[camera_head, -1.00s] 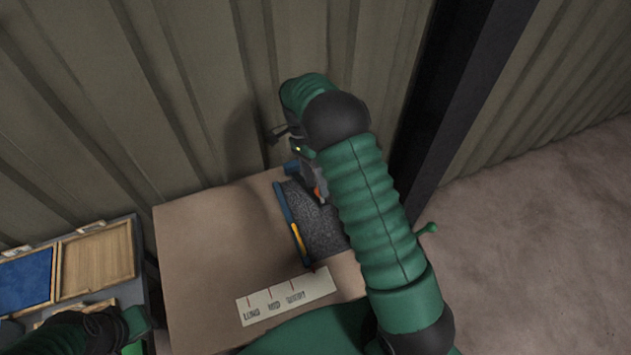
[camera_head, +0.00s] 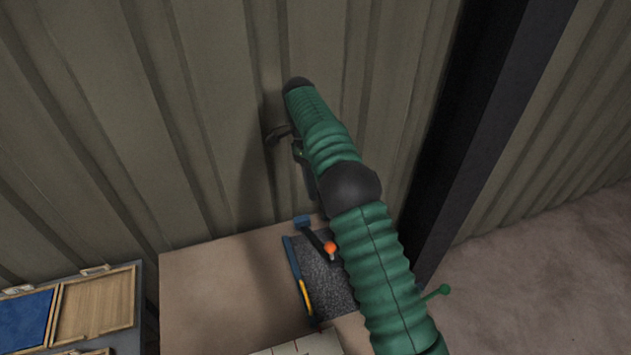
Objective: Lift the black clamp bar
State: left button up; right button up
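The black clamp bar (camera_head: 317,239) sits at the back of a dark, speckled plate (camera_head: 325,274) on the cardboard-brown tabletop. It runs from a blue end block to an orange knob (camera_head: 331,248). A blue strip (camera_head: 292,262) with a yellow section edges the plate's left side. My green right arm crosses the plate's right part and hides it. My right gripper (camera_head: 290,145) is up by the wall, above and apart from the bar. It is dark and partly hidden by its own arm, so its opening is unclear. My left gripper is out of view.
The brown table (camera_head: 225,290) is clear on the left. A label card (camera_head: 300,345) lies at its front, cut by the frame. A case with blue and wooden panels (camera_head: 95,303) is at lower left. A corrugated wall (camera_head: 210,130) stands close behind, with a dark post (camera_head: 475,140) at right.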

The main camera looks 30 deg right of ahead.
jog(key=p+v, duration=0.3)
jog(key=shift+w+d+r, duration=0.1)
jog(key=shift+w+r, duration=0.05)
jog(key=shift+r, duration=0.15)
